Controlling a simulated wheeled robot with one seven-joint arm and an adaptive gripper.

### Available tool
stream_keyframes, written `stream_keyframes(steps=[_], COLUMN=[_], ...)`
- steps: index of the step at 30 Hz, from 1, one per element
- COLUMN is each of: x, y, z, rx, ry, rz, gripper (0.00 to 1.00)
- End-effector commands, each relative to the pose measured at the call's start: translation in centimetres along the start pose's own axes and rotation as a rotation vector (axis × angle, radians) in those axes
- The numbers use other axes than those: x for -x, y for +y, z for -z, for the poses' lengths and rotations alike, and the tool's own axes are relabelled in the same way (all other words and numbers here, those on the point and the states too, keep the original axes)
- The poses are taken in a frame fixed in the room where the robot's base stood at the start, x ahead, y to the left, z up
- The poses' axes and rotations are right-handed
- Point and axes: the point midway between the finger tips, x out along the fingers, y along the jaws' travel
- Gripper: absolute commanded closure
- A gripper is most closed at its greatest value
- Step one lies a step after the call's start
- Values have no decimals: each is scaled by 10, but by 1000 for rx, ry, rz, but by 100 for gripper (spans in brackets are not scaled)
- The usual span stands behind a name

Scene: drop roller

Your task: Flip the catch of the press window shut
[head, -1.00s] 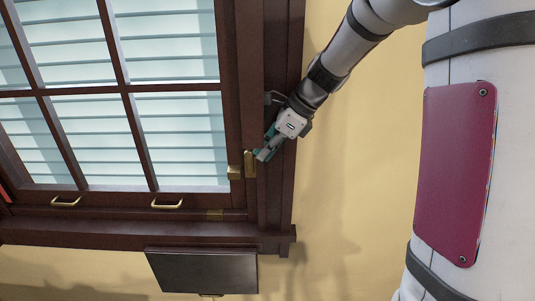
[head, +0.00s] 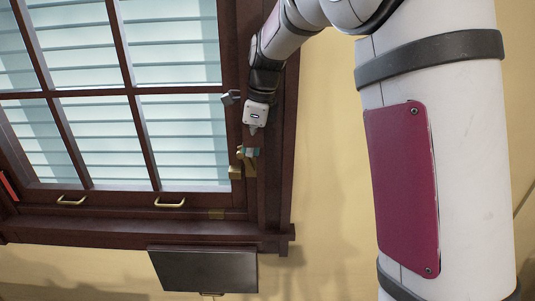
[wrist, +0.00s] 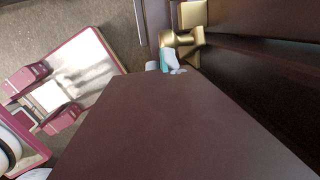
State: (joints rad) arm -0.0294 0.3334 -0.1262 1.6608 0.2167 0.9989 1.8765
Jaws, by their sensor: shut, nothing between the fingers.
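The press window (head: 130,93) is a dark brown framed window with several panes, at the left of the head view. Its brass catch (head: 250,168) is on the right side of the frame, low down, beside a brass block (head: 235,172) on the sash edge. My gripper (head: 250,153) is shut and empty, with its teal-and-grey fingertips right at the catch and partly covering it. In the wrist view the fingertips (wrist: 171,64) are close against the brass catch (wrist: 180,40), just below its round knob. I cannot tell whether they touch, or the catch's exact position.
Two brass pull handles (head: 170,203) sit on the window's lower rail. A dark panel (head: 203,270) is on the wall below the sill. A grey metal piece (head: 230,98) sticks out beside my wrist. The yellow wall (head: 325,150) right of the frame is bare.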

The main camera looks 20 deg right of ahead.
Motion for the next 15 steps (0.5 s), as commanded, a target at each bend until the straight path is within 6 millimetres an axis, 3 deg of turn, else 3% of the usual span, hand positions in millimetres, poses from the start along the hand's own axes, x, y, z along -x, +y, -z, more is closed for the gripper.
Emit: stream_keyframes(steps=[15], x=[-20], y=[6], z=[-45], rx=[60], ry=[490], rz=[54], gripper=[100])
